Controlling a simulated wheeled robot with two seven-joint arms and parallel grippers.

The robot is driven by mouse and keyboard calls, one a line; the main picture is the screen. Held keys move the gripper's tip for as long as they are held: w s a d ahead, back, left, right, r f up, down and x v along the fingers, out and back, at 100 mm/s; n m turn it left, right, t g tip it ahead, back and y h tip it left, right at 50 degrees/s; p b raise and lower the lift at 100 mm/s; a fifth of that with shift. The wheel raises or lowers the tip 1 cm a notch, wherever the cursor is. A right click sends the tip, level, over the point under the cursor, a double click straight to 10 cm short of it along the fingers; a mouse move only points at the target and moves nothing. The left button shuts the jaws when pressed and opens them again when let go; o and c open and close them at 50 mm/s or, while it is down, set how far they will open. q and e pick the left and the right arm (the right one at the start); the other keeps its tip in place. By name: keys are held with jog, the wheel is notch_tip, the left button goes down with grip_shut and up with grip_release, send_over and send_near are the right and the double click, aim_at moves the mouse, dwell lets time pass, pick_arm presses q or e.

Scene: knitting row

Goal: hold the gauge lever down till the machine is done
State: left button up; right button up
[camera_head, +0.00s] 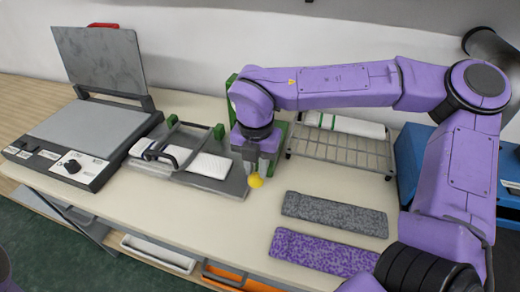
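The gauge is a grey plate (226,187) with green uprights behind it and a dark handle-like frame (165,142) over it. A white knitted piece (208,164) lies on the plate under this frame. A yellow knob (255,181), which looks like the gauge lever's end, shows just below my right gripper (254,168). The gripper points down at the plate's right end and hides most of the lever. Its fingers are too small and covered to tell whether they grip the lever or only touch it. My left gripper is out of view.
A press with a raised lid (100,62) and a dial stands left. A wire rack (340,151) holding a white, green-striped piece stands behind right. Grey (334,213) and purple (318,252) knitted pieces lie front right. A blue box (412,150) is far right. The front middle table is clear.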

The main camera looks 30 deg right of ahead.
notch_tip(320, 180, up, 12)
jog(key=p, duration=0.9)
jog(key=shift+f, duration=0.2)
